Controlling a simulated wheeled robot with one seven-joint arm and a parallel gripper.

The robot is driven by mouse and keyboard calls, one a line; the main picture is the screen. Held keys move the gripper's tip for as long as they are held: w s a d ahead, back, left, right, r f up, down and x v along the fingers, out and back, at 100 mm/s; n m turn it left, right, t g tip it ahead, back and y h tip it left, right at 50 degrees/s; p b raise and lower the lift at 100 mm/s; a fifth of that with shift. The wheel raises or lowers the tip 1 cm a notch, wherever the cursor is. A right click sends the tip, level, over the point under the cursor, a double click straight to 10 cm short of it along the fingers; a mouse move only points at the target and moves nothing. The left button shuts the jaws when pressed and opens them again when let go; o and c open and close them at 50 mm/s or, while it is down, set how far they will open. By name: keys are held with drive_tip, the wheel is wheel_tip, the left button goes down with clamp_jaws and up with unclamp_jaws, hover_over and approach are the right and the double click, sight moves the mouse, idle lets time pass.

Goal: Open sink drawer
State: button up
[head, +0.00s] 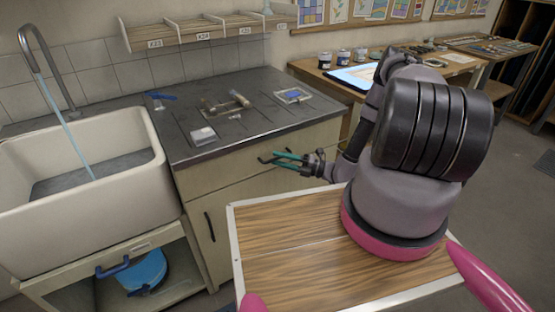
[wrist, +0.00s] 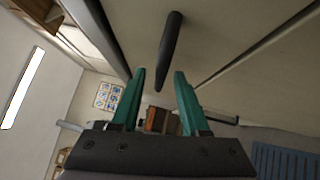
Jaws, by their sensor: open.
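The sink drawer (head: 222,181) is a pale front under the dark counter, right of the sink, and looks shut. Its dark bar handle (head: 264,160) is partly hidden by my gripper (head: 277,159), whose teal fingers are at the handle. In the wrist view the handle (wrist: 170,45) shows as a dark bar between the two teal fingertips of my gripper (wrist: 158,72), with a gap on each side. The fingers are apart and hold nothing. I cannot tell exactly how deep the handle sits between them.
The white sink (head: 150,180) with running water (head: 70,125) is at left. A cupboard door with a vertical handle (head: 209,227) is below the drawer. The counter (head: 215,90) holds tools and small items. A blue container (head: 145,270) sits on the low shelf. My wooden-topped base stands in front.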

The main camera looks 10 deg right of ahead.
drive_tip(key=shift+w+a+r, duration=0.1)
drive_tip(key=shift+w+a, duration=0.2)
drive_tip(key=shift+a, duration=0.2)
clamp_jaws()
idle(1.2)
